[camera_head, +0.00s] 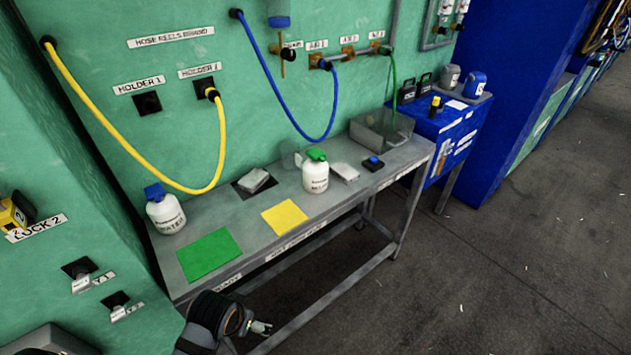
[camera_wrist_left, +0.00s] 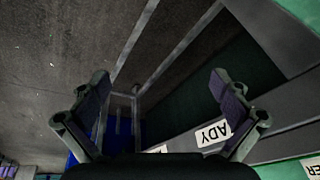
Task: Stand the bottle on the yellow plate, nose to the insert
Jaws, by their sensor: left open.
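A white bottle with a blue cap (camera_head: 167,213) stands at the left end of the grey bench. A white bottle with a green cap (camera_head: 316,175) stands upright near the middle, behind and right of the yellow plate (camera_head: 284,217). The yellow plate lies flat and bare. I cannot tell which part is the insert. My left gripper (camera_head: 262,328) is low in front of the bench, below its top and away from both bottles. In the left wrist view the gripper (camera_wrist_left: 163,92) is open, with nothing between its fingers. My right gripper does not show.
A green plate (camera_head: 208,254) lies bare to the left on the bench (camera_head: 247,241). A grey block (camera_head: 253,180) and a clear cup (camera_head: 292,158) are at the back. A grey bin (camera_head: 382,131) is at the right end. Yellow and blue hoses hang behind. The floor in front is clear.

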